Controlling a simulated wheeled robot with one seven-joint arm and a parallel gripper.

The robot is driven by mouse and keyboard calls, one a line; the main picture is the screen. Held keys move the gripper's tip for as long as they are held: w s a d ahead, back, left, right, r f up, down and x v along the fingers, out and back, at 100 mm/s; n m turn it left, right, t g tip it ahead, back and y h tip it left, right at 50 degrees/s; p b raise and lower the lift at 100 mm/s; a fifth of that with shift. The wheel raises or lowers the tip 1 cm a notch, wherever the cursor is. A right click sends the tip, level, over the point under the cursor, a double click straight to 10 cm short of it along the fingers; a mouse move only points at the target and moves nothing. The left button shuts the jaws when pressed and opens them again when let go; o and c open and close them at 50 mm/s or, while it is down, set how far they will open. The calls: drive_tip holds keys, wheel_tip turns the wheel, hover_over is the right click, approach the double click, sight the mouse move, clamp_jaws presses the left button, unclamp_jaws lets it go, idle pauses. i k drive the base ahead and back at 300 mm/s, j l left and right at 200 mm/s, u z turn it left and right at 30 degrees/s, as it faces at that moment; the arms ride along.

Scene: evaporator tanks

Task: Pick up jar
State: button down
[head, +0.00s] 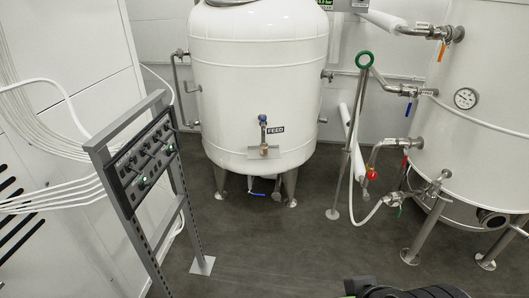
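I cannot make out a jar in the head view. The white FEED tank (235,85) stands on metal legs in the middle. On its front is a small fitting with a blue top (263,120), above a small metal plate (264,152). A dark part of my own body shows at the bottom edge, right of centre. My gripper's fingers cannot be seen, nor anything held.
A grey-framed control panel (142,165) stands at the left, with white hoses behind it. A second tank (485,120) with valves and a gauge (465,98) stands at the right. The dark floor (270,250) in front is clear.

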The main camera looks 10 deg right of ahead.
sight(263, 144)
drive_tip(key=u, duration=4)
drive_tip(key=z, duration=4)
drive_tip(key=i+u, duration=0.15)
drive_tip(key=i, duration=0.6)
drive_tip(key=i+u, duration=0.2)
drive_tip(key=i, duration=0.6)
drive_tip(key=i+l+u, duration=0.15)
drive_tip(key=i, duration=0.6)
